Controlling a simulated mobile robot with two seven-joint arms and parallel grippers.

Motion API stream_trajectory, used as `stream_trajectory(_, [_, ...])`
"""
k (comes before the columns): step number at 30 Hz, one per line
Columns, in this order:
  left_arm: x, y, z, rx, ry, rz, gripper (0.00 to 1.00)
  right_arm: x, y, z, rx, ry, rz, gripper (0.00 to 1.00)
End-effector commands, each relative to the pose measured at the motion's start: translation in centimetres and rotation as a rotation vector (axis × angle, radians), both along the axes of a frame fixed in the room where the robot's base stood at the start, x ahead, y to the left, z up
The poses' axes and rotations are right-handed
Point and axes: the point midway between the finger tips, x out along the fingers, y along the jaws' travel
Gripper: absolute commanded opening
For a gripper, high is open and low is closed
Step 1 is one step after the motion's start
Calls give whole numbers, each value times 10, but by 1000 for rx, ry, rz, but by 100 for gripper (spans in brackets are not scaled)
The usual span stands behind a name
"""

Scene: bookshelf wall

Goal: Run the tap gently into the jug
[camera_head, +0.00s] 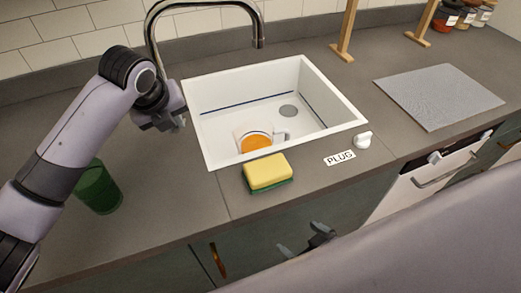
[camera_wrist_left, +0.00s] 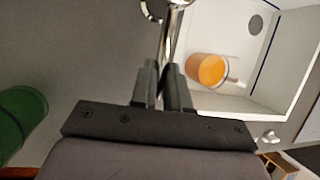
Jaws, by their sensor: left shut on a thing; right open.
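The jug (camera_head: 243,132), clear with an orange area inside, stands in the white sink (camera_head: 195,130) near its front wall. Its handle points right. The jug also shows in the left wrist view (camera_wrist_left: 194,66). The chrome tap (camera_head: 200,4) arches over the sink from the back left, its spout pointing down. No stream shows below the spout. My left gripper (camera_head: 178,120) is at the sink's left edge; in the left wrist view (camera_wrist_left: 165,75) its fingers are shut on a slim chrome tap part. My right gripper (camera_head: 304,242) is open and empty below the counter's front edge.
A yellow and green sponge (camera_head: 268,171) lies at the sink's front rim. A green cup (camera_head: 98,190) stands left, near my left arm. A grey board (camera_head: 438,96) lies further right.

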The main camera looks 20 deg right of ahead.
Motion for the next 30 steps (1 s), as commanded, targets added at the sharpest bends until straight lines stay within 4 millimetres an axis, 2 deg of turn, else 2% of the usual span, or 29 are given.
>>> stream_trajectory(25, [-1,-12,3,-12,-6,77,0,0,0,0,0,0,0,100])
stream_trajectory(26, [-1,-13,3,-13,-6,76,28,0,0,0,0,0,0,100])
stream_trajectory(27, [-1,-13,3,-13,-5,76,41,0,0,0,0,0,0,100])
stream_trajectory(28, [-1,-13,3,-13,-5,75,50,0,0,0,0,0,0,100])
stream_trajectory(30, [-1,-12,2,-11,-4,76,52,0,0,0,0,0,0,100])
